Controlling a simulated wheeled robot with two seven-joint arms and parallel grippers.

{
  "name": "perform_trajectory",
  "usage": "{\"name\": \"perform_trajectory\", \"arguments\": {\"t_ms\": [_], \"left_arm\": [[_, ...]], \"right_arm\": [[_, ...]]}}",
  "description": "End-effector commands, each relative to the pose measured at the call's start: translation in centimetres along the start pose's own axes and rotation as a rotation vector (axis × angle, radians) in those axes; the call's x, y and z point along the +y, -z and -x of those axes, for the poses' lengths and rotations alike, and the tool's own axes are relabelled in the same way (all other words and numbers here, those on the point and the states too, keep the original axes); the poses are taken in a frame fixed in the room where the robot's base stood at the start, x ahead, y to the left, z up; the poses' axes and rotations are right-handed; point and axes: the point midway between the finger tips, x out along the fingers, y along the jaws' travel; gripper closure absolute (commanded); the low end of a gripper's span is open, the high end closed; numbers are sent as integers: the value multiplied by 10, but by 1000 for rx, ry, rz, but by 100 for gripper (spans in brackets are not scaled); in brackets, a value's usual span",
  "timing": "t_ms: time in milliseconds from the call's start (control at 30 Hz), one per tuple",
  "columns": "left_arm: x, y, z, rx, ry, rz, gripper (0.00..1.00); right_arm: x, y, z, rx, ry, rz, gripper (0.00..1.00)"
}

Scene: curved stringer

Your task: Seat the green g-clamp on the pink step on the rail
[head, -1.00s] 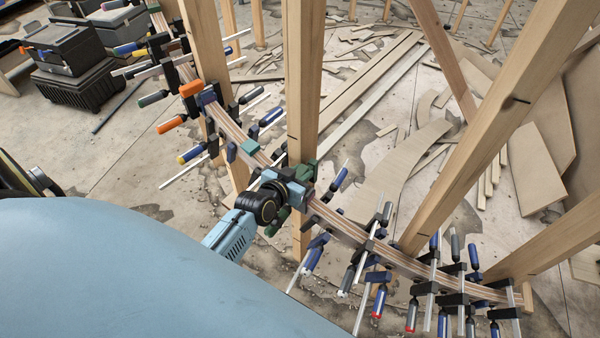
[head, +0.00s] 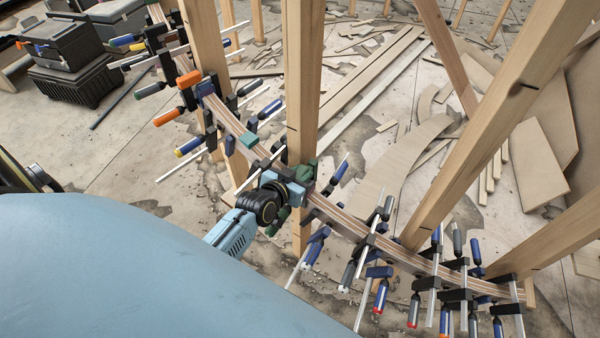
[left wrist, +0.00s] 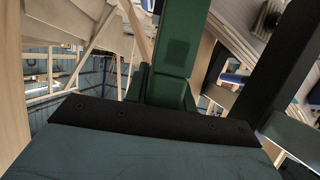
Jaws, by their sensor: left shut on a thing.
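The green g-clamp (head: 304,170) is in my left gripper (head: 290,188), at the curved rail (head: 340,217) in front of a wooden post. Its green frame shows above and right of the gripper, and a green part (head: 279,218) hangs below. In the left wrist view the green frame (left wrist: 176,40) rises beyond the dark gripper edge. A small pinkish-purple patch (head: 309,188) on the rail, possibly the pink step, shows just right of the gripper. The gripper hides most of this spot, so I cannot tell whether the clamp touches the step. My right gripper is not in view.
Several blue, black and orange-handled clamps line the rail on both sides. A teal block (head: 248,140) sits on the rail to the upper left. Upright posts (head: 303,80) stand close by. Toolboxes (head: 75,78) stand at the far left, and wood offcuts (head: 400,165) lie behind.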

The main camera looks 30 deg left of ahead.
Motion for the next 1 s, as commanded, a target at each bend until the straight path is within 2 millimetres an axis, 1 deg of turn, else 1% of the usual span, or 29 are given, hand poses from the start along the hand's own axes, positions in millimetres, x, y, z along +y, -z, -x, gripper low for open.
{"name": "perform_trajectory", "arguments": {"t_ms": [33,367,1000], "left_arm": [[0,3,0,6,1,-1,100],[0,2,-1,6,1,-1,100],[-1,-20,-10,6,0,-1,100]], "right_arm": [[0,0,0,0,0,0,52],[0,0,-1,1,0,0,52],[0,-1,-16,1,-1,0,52]]}}
